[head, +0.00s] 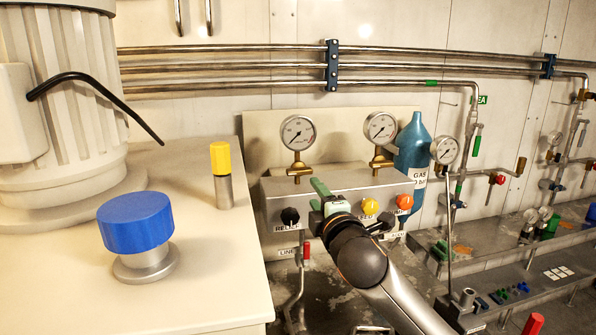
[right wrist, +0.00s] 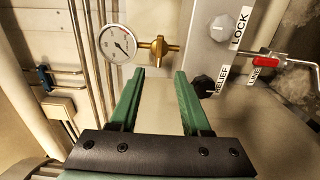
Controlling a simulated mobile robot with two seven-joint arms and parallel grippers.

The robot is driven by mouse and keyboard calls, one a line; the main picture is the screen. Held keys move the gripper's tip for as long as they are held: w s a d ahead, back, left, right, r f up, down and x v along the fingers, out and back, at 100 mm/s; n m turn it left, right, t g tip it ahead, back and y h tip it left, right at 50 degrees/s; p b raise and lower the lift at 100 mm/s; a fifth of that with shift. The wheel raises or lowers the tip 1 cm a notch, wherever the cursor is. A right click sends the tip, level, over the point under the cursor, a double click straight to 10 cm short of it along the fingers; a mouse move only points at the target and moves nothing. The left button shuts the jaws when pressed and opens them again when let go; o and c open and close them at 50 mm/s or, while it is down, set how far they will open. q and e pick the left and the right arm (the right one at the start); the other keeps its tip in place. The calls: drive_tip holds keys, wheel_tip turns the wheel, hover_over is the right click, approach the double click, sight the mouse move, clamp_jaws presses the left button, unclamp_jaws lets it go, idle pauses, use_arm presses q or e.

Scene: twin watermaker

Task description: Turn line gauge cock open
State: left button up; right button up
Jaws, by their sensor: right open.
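The red-handled cock (head: 306,250) sits low on the front of the grey panel box, beside a label reading LINE. Its red handle stands upright in the head view, roughly in line with the pipe below. It also shows at the right of the right wrist view (right wrist: 263,62). My right gripper (head: 316,194) is in front of the box, above and right of the cock, apart from it. In the right wrist view its green fingers (right wrist: 155,75) are spread with nothing between them. My left gripper is not in view.
A black RELIEF knob (head: 290,216) is left of my gripper; a yellow knob (head: 370,206) and an orange knob (head: 404,202) are right. Two gauges (head: 298,133) (head: 381,128) stand above the box. A counter with a blue knob (head: 136,222) fills the left.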

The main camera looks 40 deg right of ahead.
sight(301, 173)
drive_tip(key=p+x, duration=0.2)
drive_tip(key=x, duration=1)
drive_tip(key=shift+c, duration=0.2)
clamp_jaws()
idle(0.4)
